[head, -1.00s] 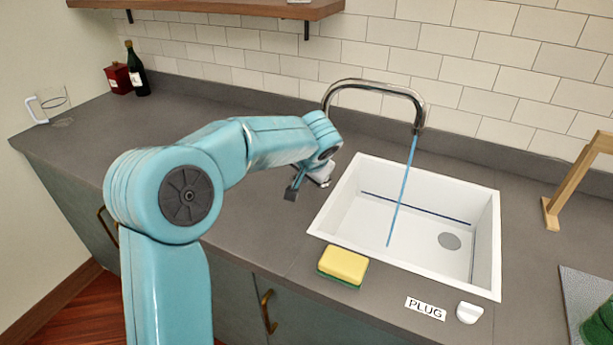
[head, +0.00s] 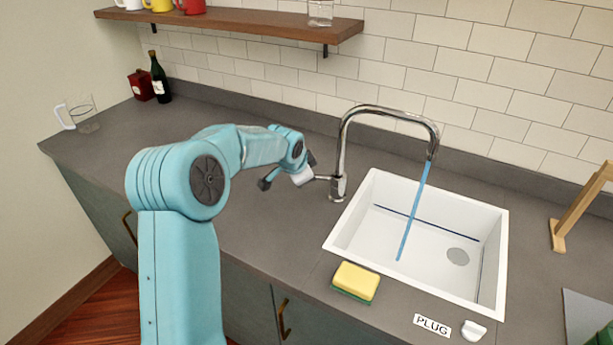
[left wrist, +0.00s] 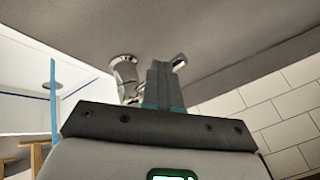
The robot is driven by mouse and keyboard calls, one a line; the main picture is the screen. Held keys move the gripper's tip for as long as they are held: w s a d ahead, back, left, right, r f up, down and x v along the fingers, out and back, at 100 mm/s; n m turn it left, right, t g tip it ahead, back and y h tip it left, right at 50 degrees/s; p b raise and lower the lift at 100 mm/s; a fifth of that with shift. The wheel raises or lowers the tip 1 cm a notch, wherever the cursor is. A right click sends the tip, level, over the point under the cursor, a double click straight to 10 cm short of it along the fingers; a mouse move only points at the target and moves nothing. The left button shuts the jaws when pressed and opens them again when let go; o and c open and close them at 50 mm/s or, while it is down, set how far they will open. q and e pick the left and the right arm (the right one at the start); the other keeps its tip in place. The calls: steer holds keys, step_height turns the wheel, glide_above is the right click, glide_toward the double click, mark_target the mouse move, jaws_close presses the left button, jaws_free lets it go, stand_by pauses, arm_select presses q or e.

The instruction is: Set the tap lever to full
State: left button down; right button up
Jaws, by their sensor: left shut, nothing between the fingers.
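The chrome tap (head: 341,155) stands behind the left edge of the white sink (head: 343,229), and a blue stream of water (head: 414,212) runs from its spout into the basin. Its thin lever (head: 323,178) sticks out to the left from the tap base. My left gripper (head: 303,177) is at the lever's outer end; whether it touches the lever is unclear. In the left wrist view its shut, empty fingers (left wrist: 160,72) overlap the tap base (left wrist: 125,72), with a chrome piece (left wrist: 180,61) just right of their tips. My right gripper is not in view.
A yellow sponge (head: 356,280) lies at the sink's front left, near a PLUG label (head: 432,325) and a white knob (head: 473,330). A bottle (head: 159,78), red box (head: 141,85) and glass mug (head: 84,114) stand far left. A wooden stand (head: 580,210) is at right.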

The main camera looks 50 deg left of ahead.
arm_select(q)
steer(key=shift+w+a, duration=0.3)
steer(key=shift+a, duration=0.3)
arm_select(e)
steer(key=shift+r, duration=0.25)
arm_select(q)
steer(key=shift+r, duration=0.1)
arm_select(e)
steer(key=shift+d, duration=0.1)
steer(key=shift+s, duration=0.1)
